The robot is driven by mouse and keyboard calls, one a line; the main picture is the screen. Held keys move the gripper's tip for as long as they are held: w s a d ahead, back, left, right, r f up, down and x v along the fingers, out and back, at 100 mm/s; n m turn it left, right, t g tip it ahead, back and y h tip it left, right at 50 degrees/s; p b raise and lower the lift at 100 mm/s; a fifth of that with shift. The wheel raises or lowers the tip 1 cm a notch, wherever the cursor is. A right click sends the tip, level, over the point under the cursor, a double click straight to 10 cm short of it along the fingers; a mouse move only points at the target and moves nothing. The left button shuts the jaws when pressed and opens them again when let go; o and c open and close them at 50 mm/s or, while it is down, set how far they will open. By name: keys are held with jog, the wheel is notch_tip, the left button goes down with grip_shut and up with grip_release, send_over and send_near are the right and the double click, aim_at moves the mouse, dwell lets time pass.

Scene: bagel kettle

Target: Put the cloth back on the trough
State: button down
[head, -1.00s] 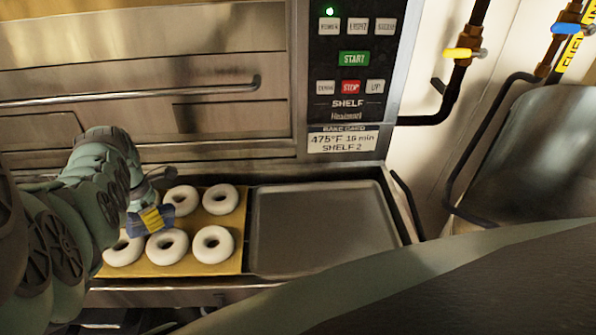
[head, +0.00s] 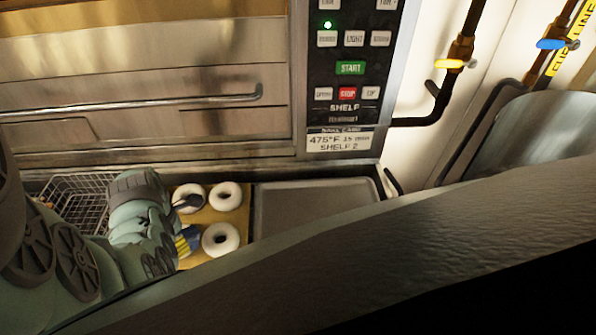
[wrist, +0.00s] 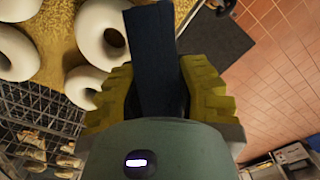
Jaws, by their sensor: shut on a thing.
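My gripper (head: 188,240) is over the left side of the counter, beside the bagels; my arm partly hides it. In the wrist view, its two yellow fingers (wrist: 158,78) are closed on a flat dark blue piece (wrist: 153,40), which looks like the cloth. The piece sticks out past the fingertips, and a bit of blue shows in the head view (head: 191,236). I cannot pick out the trough for certain in either view.
White bagels (head: 221,239) lie on a tan board (head: 245,222), beside an empty grey tray (head: 310,205). An oven (head: 150,130) rises behind. A curved metal vessel (head: 535,125) stands at right. Reddish tiled floor (wrist: 270,75) shows.

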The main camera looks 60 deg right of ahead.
jog(key=shift+s+a+r+p, duration=0.1)
jog(key=shift+s+a+p, duration=0.1)
jog(key=shift+s, duration=0.4)
jog(key=shift+s+a+r+p, duration=0.1)
jog(key=shift+s+a+p, duration=0.1)
jog(key=shift+s, duration=0.4)
jog(key=w+a+r+m, duration=0.5)
jog(key=w+a+r, duration=0.1)
jog(key=w+r, duration=0.55)
jog(key=w+a+r+m, duration=0.5)
jog(key=w+a+r, duration=0.1)
jog(key=w+r, duration=0.55)
jog(key=s+a+r+m+p, duration=0.1)
jog(key=a+r+m+p, duration=0.1)
jog(key=r+p, duration=0.7)
jog(key=s+a+r+m+p, duration=0.2)
jog(key=r+p, duration=0.8)
jog(key=r, duration=1.4)
jog(key=shift+a+r+m, duration=0.35)
jog(key=shift+a+m, duration=0.1)
jog(key=shift+m, duration=0.55)
jog(key=shift+d, duration=0.1)
